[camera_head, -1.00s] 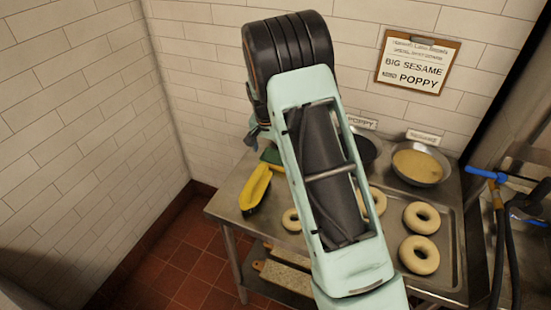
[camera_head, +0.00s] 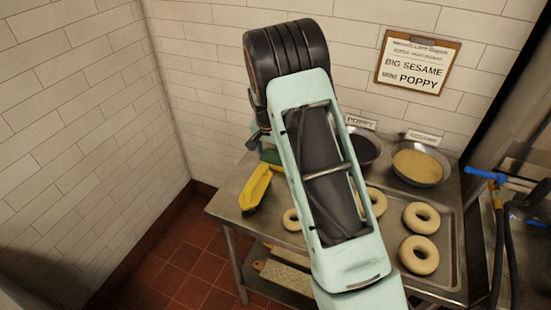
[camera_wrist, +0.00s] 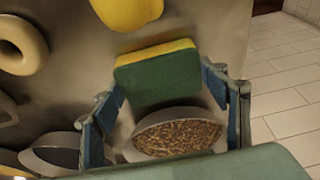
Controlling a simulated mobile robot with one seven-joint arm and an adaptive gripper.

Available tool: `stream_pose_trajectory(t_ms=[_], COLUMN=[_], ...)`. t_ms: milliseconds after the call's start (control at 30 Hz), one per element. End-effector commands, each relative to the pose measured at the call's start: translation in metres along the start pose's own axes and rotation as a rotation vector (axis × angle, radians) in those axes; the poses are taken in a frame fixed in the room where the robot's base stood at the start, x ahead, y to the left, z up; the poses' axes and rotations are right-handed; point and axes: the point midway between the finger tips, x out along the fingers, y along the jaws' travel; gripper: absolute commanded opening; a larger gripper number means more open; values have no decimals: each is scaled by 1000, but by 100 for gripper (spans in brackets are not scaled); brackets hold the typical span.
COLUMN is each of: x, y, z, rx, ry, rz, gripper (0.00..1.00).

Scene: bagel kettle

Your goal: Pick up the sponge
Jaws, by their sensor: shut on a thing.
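The sponge (camera_wrist: 158,78) is a green block with a yellow layer, seen in the wrist view between my fingers. My gripper (camera_wrist: 163,85) is shut on it, with one blue-grey finger at its left edge and one at its right. In the head view only a small green part of the sponge (camera_head: 271,156) shows on the table's far left, beside my arm, which hides the rest. Most of my gripper is hidden behind my arm there. I cannot tell whether the sponge is clear of the table.
A bowl of seeds (camera_wrist: 178,135) is close to the sponge in the wrist view. Several bagels (camera_head: 420,217) and a sesame bowl (camera_head: 418,166) are to the right. A tiled wall stands behind.

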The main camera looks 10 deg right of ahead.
Motion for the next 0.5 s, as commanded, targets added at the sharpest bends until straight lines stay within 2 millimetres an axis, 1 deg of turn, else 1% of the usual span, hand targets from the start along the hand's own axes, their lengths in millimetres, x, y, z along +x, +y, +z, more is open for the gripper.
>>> stream_pose_trajectory(t_ms=[133, 233, 367, 500], x=[-4, -11, -29, -47], y=[0, 0, 0, 11], z=[-1, -4, -9, -5], rx=[0, 0, 1, 2], ry=[0, 1, 3, 1], rz=[0, -1, -1, 0], gripper=[60, 60, 60, 60])
